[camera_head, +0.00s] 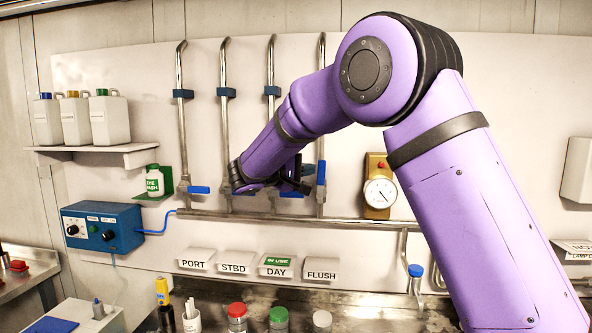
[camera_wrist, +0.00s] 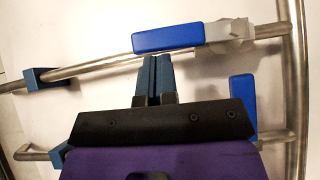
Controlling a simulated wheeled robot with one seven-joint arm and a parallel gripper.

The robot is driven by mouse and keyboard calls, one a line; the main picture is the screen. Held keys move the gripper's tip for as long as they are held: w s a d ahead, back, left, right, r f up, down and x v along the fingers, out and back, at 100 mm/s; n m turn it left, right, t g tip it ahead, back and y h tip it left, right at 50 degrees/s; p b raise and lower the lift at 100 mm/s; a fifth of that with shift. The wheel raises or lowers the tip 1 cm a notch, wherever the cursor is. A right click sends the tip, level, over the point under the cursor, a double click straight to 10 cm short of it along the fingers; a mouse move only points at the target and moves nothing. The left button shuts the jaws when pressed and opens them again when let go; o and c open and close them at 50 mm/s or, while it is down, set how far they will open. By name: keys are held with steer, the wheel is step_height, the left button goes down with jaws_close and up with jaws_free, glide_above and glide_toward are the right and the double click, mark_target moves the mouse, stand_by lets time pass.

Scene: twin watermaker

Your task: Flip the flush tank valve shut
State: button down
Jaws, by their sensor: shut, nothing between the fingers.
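The flush tank valve is the rightmost on the upright pipes, above the FLUSH sign (camera_head: 321,270). Its blue handle (camera_head: 321,172) stands upright, in line with its pipe. In the wrist view the flush valve handle (camera_wrist: 168,37) lies along the pipe, its grey body (camera_wrist: 235,40) beside it. My gripper (camera_head: 304,180) is shut and empty, just left of this handle. In the wrist view the fingertips (camera_wrist: 154,62) are close below the handle's edge; I cannot tell whether they touch it.
The neighbouring DAY valve handle (camera_wrist: 243,105) sits crosswise to its pipe, close to my gripper. The PORT handle (camera_head: 199,189) is also crosswise. My arm hides part of the STBD valve. A gauge (camera_head: 379,193) is to the right, above the bench (camera_head: 375,312).

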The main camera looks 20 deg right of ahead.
mark_target(322, 166)
steer(key=shift+s+d, duration=0.1)
steer(key=shift+d, duration=0.1)
stand_by(0.4)
steer(key=d+m+y, duration=0.1)
steer(key=s+d+m+y, duration=0.1)
steer(key=d+m+y, duration=0.1)
steer(key=shift+s+d+r+g+y, duration=0.15)
steer(key=shift+r+g+y, duration=0.15)
steer(key=shift+r, duration=0.1)
steer(key=s+d+f+m+t+y, duration=0.1)
steer(key=s+d+f+m+y, duration=0.1)
steer(key=d+f+m+y, duration=0.3)
steer(key=d+y, duration=0.1)
steer(key=y, duration=0.2)
steer(key=shift+s+d+t+y, duration=0.15)
steer(key=shift+s+t+y, duration=0.15)
steer(key=shift+s+t, duration=0.1)
steer(key=shift+f, duration=0.15)
stand_by(0.5)
steer(key=v, duration=1.1)
